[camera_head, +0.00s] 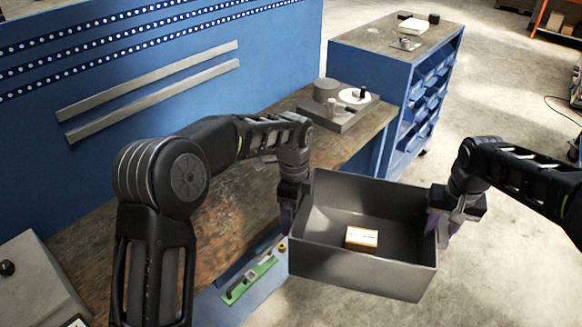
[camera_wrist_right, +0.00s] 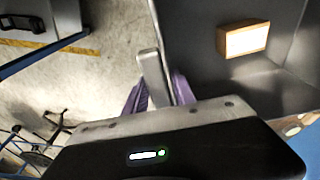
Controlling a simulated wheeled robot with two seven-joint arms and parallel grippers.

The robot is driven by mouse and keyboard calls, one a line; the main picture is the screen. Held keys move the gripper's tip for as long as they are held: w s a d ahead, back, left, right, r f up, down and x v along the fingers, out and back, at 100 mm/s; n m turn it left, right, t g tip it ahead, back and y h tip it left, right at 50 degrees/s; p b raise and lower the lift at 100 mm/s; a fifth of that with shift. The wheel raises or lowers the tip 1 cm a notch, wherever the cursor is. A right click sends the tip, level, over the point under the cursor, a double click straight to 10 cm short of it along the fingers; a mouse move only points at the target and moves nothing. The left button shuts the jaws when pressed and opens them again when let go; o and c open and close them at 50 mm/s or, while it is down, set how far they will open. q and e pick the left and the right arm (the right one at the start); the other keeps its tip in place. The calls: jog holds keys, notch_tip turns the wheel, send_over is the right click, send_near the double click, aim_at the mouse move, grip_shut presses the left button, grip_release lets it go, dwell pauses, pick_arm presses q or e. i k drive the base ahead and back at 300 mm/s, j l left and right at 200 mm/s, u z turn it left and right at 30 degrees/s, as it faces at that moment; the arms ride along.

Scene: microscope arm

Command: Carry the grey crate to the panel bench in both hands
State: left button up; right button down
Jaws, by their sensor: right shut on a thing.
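The grey crate (camera_head: 365,272) is open at the top and looks roughly level, in front of the right part of the wooden bench (camera_head: 215,205) below the blue panel (camera_head: 150,60). A small white-and-tan box (camera_head: 361,238) lies inside; it also shows in the right wrist view (camera_wrist_right: 242,40). My right gripper (camera_head: 443,226) is shut on the crate's right wall, with purple fingers either side of it in the right wrist view (camera_wrist_right: 160,90). My left gripper (camera_head: 288,215) is at the crate's left wall; its fingertips are partly hidden, so its grip is unclear.
A grey device with a white disc (camera_head: 345,105) stands at the bench's far end. Beyond is a blue cabinet (camera_head: 385,68) with bins. A green-and-grey tool (camera_head: 250,280) lies left of the crate, and a grey sloped box (camera_head: 38,285) at lower left. Floor at right is clear.

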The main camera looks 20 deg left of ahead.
aim_at(228, 192)
jog(key=i+l+u, duration=0.2)
jog(key=i+u, duration=0.2)
jog(key=i+l+u, duration=0.55)
jog(key=u, duration=0.3)
jog(key=i+l+u, duration=0.25)
jog(key=u, duration=0.25)
jog(key=i+l+u, duration=0.1)
jog(key=l+u, duration=0.35)
